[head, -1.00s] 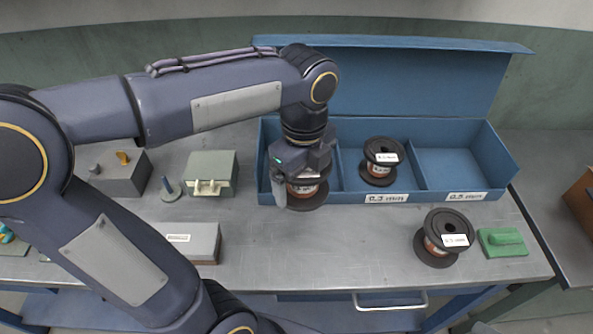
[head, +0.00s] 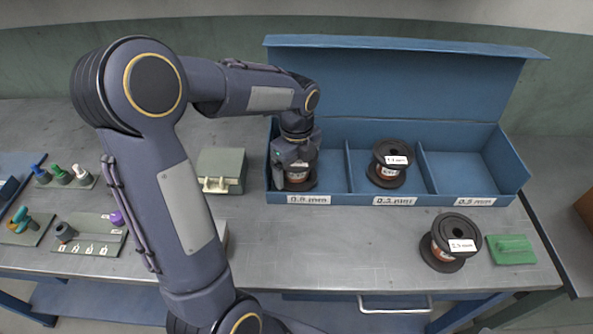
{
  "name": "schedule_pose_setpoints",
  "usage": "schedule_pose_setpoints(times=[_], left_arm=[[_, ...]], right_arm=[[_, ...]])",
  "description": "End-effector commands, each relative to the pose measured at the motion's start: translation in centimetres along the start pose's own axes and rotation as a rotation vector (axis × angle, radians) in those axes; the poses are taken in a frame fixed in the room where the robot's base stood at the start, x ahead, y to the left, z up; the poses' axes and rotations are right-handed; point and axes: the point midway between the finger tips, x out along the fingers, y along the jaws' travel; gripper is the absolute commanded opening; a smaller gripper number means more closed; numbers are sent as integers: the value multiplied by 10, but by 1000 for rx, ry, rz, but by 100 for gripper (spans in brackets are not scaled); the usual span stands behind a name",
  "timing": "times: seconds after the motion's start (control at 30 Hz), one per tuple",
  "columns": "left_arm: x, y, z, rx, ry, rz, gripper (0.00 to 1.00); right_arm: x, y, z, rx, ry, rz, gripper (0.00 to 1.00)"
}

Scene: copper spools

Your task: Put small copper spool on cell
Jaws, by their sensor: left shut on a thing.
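A copper spool (head: 299,184) with dark flanges is in the left cell of the blue box (head: 350,197), low behind the front wall. My left gripper (head: 294,168) reaches down from above and is shut on this spool. The gripper hides the spool's top, and I cannot tell whether its base touches the cell floor. A second spool (head: 388,171) with a white label stands in the middle cell. A larger spool (head: 443,252) stands on the table in front of the box at the right. The right cell (head: 455,171) is empty. My right gripper is not in view.
The box's blue lid (head: 400,85) stands open at the back. A green block (head: 512,250) lies right of the large spool. A pale green case (head: 221,171) stands left of the box. Small coloured parts lie at the far left. The table's front middle is clear.

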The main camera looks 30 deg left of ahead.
Motion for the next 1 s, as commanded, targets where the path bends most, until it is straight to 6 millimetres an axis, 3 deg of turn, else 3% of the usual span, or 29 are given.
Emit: schedule_pose_setpoints(times=[0.13, 0.53, 0.57, 0.6, 0.87, 1.0], left_arm=[[13, 0, 0, 0, 0, -1, 44], [18, 0, 0, -1, 0, -3, 44], [18, 0, 0, -1, 0, -1, 92], [18, 0, 0, -1, 0, -1, 97], [16, 0, 0, -1, 0, -1, 100], [4, 0, 0, -1, -1, -4, 100]], right_arm=[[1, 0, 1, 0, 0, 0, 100], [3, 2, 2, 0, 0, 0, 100], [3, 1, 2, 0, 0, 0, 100], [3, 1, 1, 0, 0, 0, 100], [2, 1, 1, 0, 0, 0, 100], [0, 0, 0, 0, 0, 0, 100]])
